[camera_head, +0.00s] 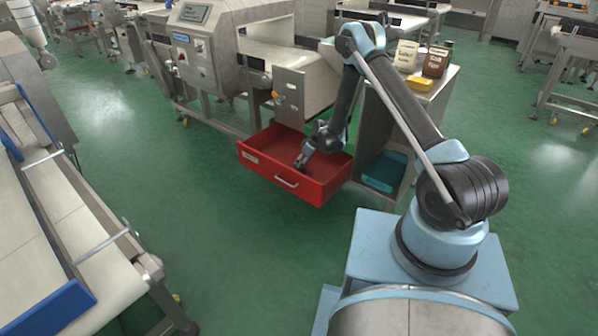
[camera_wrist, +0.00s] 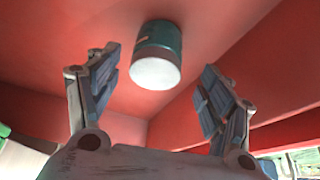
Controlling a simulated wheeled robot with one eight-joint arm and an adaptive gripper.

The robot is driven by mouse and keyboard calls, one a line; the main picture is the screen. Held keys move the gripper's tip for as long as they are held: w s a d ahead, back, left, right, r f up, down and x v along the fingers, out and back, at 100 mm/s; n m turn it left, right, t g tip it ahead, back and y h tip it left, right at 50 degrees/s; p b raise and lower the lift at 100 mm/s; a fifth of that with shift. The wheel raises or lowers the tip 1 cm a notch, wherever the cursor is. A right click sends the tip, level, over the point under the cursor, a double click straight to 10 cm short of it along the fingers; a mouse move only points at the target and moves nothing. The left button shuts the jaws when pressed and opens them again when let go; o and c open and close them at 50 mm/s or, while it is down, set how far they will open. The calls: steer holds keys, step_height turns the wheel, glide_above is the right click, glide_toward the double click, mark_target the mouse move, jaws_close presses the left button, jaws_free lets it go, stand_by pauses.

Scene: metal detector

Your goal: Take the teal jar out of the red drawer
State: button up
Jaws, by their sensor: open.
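The red drawer (camera_head: 262,172) is pulled open below the metal detector and shows in the head view. My gripper (camera_head: 303,164) reaches down into the drawer. The teal jar (camera_wrist: 158,42), with a white end, shows in the wrist view against the red drawer surface. It lies ahead of my gripper (camera_wrist: 158,92), roughly centred between the two fingers and beyond their tips. The fingers are spread apart, with nothing between them. In the head view I cannot make out the jar.
A cabinet right of the drawer has a teal bin (camera_head: 385,172) on its lower shelf. On its top stand a brown pouch (camera_head: 436,62), a pale pouch (camera_head: 406,56) and a yellow item (camera_head: 419,83). A conveyor (camera_head: 70,215) stands at the left. Green floor between is clear.

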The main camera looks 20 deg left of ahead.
steer(key=shift+w+x, duration=0.15)
steer(key=shift+x, duration=1)
steer(key=shift+w+x, duration=0.1)
steer(key=shift+x, duration=1)
steer(key=c, duration=1.2)
